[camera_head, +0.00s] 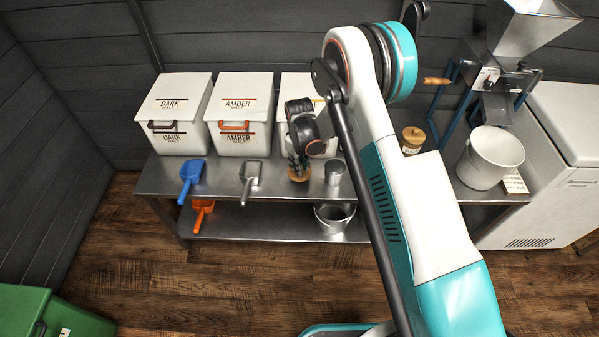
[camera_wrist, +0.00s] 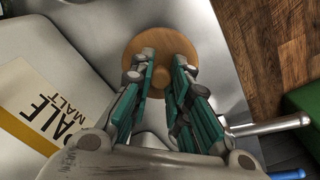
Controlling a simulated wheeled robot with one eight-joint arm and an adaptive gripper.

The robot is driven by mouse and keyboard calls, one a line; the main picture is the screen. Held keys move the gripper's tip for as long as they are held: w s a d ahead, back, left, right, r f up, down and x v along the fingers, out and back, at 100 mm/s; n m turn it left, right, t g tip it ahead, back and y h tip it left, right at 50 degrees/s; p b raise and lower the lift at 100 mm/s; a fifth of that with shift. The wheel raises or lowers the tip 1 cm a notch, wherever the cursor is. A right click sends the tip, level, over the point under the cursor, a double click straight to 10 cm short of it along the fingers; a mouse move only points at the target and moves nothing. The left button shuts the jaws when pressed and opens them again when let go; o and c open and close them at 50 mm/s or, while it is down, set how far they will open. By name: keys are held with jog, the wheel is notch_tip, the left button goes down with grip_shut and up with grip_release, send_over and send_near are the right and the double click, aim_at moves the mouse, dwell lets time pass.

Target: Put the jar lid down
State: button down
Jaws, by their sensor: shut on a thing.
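The jar lid is a round wooden disc (camera_head: 299,175) with a small knob, seen close up in the wrist view (camera_wrist: 160,32). My gripper (camera_head: 298,163) points down over the front of the steel bench, and its teal-padded fingers (camera_wrist: 160,68) are shut on the lid's knob. The lid is level and low over the bench top (camera_head: 222,188); whether it touches the steel I cannot tell. A small jar with a wooden top (camera_head: 413,138) stands farther right on the bench, beyond my arm.
A grey metal cup (camera_head: 335,172) stands just right of the lid. A metal scoop (camera_head: 251,174) and a blue scoop (camera_head: 191,176) lie to the left. White malt bins (camera_head: 240,108) line the back. A white bucket (camera_head: 488,160) stands at right. Bare steel shows between the scoops and lid.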

jog(key=shift+f+b, duration=0.5)
jog(key=shift+f, duration=1.2)
jog(key=shift+f, duration=0.15)
jog(key=c, duration=1.5)
grip_release()
jog(key=shift+c, duration=0.2)
notch_tip(320, 180, up, 12)
jog(key=p, duration=0.4)
jog(key=shift+r, duration=0.25)
